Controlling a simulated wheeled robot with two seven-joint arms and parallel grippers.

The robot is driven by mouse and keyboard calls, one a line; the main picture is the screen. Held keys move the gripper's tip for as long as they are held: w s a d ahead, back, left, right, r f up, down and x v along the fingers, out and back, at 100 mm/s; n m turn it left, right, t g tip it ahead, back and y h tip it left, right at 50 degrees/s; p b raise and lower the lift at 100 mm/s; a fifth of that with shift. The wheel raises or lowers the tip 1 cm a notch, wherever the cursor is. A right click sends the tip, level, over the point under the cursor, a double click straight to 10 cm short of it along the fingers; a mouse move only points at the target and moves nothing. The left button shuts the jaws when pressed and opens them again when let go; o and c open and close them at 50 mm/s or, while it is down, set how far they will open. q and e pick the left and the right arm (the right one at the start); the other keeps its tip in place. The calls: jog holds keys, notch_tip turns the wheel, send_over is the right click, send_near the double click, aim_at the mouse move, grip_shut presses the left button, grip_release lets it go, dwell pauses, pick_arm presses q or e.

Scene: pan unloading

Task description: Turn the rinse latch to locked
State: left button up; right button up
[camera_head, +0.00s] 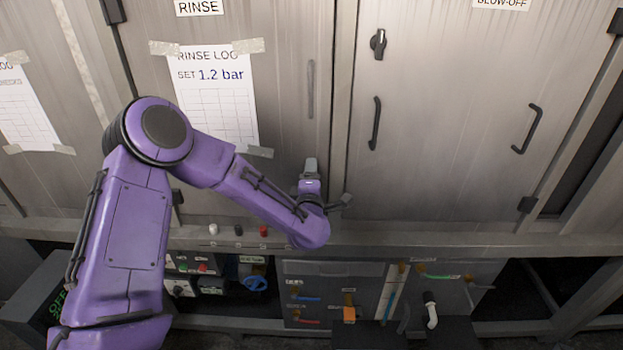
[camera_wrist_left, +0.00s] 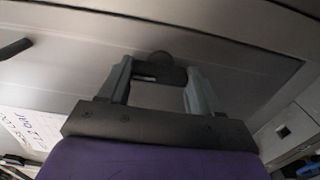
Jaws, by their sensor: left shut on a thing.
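The rinse door (camera_head: 285,130) is shut under a RINSE label (camera_head: 199,7). My left gripper (camera_head: 310,168) is at the lower right part of this door, near its right edge. In the left wrist view, my left gripper (camera_wrist_left: 158,75) has its two grey fingers on either side of a dark latch (camera_wrist_left: 162,60) with a round base, and it is shut on it. In the head view the gripper and wrist hide the latch, so I cannot tell whether it stands at locked. My right gripper is in neither view.
A rinse log sheet (camera_head: 212,97) is taped left of a grey vertical handle (camera_head: 311,88). Right of it are a blow-off door (camera_head: 450,120), its dark latch (camera_head: 378,43) and black handles (camera_head: 375,123). Below the ledge are valves, a blue wheel (camera_head: 255,283) and pipes.

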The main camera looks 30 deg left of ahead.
pick_arm(q)
jog(key=o, duration=0.8)
jog(key=b+v, duration=0.2)
jog(key=v, duration=0.8)
jog(key=shift+s+d+b, duration=0.15)
jog(key=shift+s+b, duration=0.05)
jog(key=shift+b, duration=0.15)
